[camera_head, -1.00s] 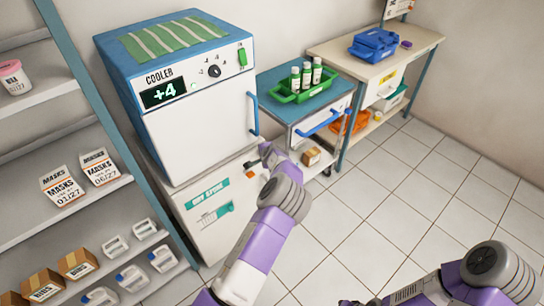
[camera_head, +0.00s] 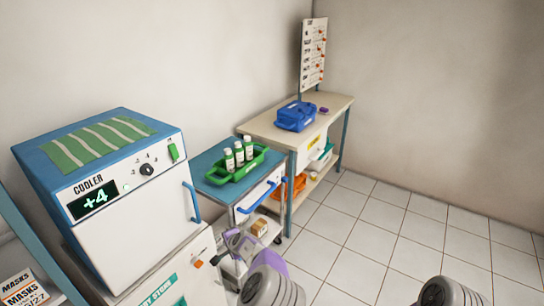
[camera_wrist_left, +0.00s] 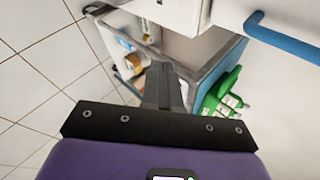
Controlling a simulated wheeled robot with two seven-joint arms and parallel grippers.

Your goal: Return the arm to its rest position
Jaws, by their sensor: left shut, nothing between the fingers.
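My left arm comes up from the bottom of the head view, with its purple forearm beside the white cabinet under the cooler. My left gripper (camera_head: 217,259) is small and partly hidden there, near the cabinet's right edge. In the left wrist view the dark fingers (camera_wrist_left: 165,86) are together, with nothing held. Behind them are a cart's shelves and a green tray (camera_wrist_left: 222,92) with white-capped bottles, apart from the fingers.
The cooler (camera_head: 134,221) reads +4 and has a blue handle. Right of it stands a blue-topped cart (camera_head: 211,174) carrying a green tray (camera_head: 240,175) with three bottles. Beyond is a bench (camera_head: 265,127) with a blue case (camera_head: 297,116). The tiled floor (camera_head: 380,235) at right is clear.

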